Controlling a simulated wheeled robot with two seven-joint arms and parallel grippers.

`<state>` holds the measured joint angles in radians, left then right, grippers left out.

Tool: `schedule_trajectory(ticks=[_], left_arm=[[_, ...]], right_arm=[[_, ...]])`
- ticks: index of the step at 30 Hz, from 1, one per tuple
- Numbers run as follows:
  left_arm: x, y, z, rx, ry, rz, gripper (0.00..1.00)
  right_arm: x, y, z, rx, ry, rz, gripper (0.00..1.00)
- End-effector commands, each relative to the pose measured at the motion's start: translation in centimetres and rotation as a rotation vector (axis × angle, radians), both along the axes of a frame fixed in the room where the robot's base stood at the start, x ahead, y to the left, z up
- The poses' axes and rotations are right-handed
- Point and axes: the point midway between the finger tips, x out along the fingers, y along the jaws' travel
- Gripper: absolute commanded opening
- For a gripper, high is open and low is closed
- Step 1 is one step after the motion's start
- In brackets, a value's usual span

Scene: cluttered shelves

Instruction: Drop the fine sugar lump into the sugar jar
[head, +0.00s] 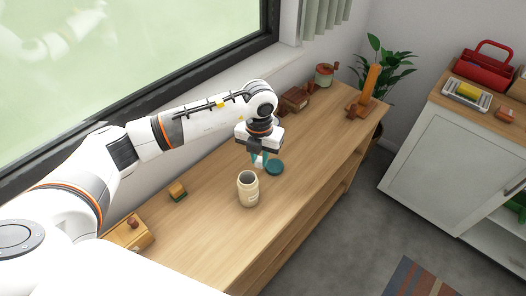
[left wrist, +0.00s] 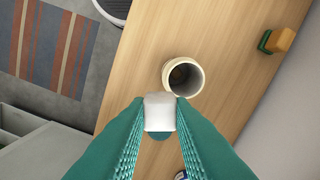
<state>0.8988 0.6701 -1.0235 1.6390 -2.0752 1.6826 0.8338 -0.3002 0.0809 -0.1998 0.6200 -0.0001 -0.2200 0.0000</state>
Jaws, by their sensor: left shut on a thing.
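The sugar lump (left wrist: 160,112) is a small white block between the teal fingers of my left gripper (left wrist: 160,117) in the left wrist view. In the head view my left gripper (head: 260,160) holds the lump above the wooden counter, behind and slightly right of the jar. The sugar jar (head: 248,190) is cream, upright and open at the top. In the left wrist view the jar (left wrist: 194,90) stands beyond the lump, slightly right, its dark inside showing. The lump is outside the jar mouth. My right gripper is not in view.
A yellow-and-green block (head: 177,191) and a wooden box (head: 130,235) stand left. A grinder (head: 297,98), a green pot (head: 324,75) and an orange upright thing (head: 367,88) stand at the far end.

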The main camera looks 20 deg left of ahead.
Motion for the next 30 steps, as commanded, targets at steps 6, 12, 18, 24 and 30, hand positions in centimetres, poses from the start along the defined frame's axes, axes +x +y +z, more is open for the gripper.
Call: schedule_trajectory(ticks=[6,12,18,24,30], left_arm=[[-0.2,1.1,-0.1,0.0,0.004,0.405,0.0],[-0.6,2.1,-0.6,0.0,0.004,0.775,0.0],[-1.0,3.0,-1.1,-0.001,0.003,1.055,0.0],[-1.2,3.5,-1.4,0.0,0.001,1.183,0.0],[-1.2,3.5,-1.4,-0.001,0.0,1.201,0.0]], right_arm=[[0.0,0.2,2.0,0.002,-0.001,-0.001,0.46],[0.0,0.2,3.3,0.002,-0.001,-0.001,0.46],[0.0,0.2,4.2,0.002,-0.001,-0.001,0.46],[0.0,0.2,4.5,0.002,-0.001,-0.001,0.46],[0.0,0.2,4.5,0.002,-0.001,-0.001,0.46]])
